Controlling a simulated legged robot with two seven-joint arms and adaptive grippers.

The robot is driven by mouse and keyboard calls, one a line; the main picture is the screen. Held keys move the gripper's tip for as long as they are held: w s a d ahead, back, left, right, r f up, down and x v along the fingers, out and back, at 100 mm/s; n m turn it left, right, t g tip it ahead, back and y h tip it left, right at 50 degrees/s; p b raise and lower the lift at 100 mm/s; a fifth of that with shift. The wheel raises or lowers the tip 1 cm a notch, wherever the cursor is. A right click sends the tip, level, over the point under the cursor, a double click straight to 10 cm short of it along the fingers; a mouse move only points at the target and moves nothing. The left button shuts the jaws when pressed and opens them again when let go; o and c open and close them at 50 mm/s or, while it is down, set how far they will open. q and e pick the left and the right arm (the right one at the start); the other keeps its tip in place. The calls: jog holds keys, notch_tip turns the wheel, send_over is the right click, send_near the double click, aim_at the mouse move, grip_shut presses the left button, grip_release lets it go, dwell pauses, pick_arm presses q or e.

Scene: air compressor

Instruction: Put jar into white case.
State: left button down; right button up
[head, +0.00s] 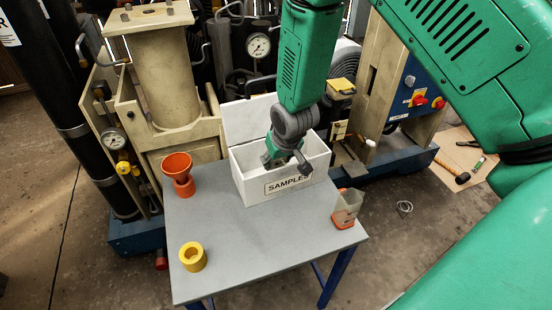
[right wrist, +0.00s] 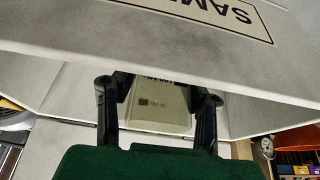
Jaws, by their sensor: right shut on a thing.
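The white case (head: 247,187) labelled SAMPLES stands on the grey table with its lid raised at the back. My right gripper (head: 286,160) is over the open top of the case, reaching down into it. In the right wrist view, its two dark fingers are shut on a pale beige jar (right wrist: 160,107) with small print on it. The labelled case wall (right wrist: 130,50) shows close above the jar there. In the head view the jar is mostly hidden by the gripper, and I cannot tell whether it touches the case floor. My left gripper is not in view.
Compressor machinery with gauges (head: 258,45) stands close behind. The table's front middle is clear.

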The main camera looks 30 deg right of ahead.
jog(key=shift+d+f, duration=0.3)
jog(key=shift+d, duration=0.4)
jog(key=shift+a+f, duration=0.25)
jog(key=shift+a, duration=0.3)
pick_arm(q)
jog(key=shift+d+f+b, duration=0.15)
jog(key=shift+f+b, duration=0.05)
jog(key=shift+b, duration=0.1)
pick_arm(e)
jog(key=shift+f, duration=0.1)
jog(key=o, duration=1.3)
jog(key=shift+d, duration=0.2)
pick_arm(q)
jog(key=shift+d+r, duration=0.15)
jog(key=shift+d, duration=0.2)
pick_arm(e)
jog(key=shift+o, duration=0.2)
jog(key=shift+d, duration=0.25)
jog(key=shift+a, duration=0.1)
